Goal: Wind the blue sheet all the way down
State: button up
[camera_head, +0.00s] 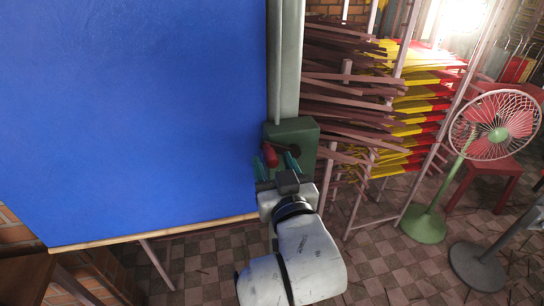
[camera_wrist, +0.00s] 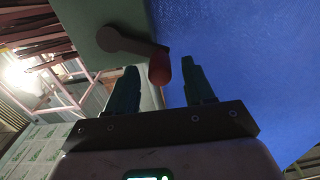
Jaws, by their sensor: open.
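The blue sheet (camera_head: 130,110) hangs at the left of the head view, with a pale bar (camera_head: 150,232) along its lower edge. A green gearbox (camera_head: 301,132) sits on the post at the sheet's right edge. Its dark crank arm (camera_wrist: 122,44) ends in a red handle (camera_head: 270,154). My gripper (camera_head: 275,160) is open at the crank, its teal fingers apart. In the wrist view, the red handle (camera_wrist: 160,66) shows between the tips of my open fingers (camera_wrist: 160,78). I cannot tell whether either finger touches it.
A green post (camera_head: 286,60) rises above the gearbox. Racks of brown, yellow and red sticks (camera_head: 400,105) stand close on the right. A pink fan (camera_head: 497,127) and a red stool (camera_head: 490,175) are farther right. Checkered floor (camera_head: 380,255) is open at lower right.

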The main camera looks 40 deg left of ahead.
jog(key=shift+x, duration=0.95)
grip_shut()
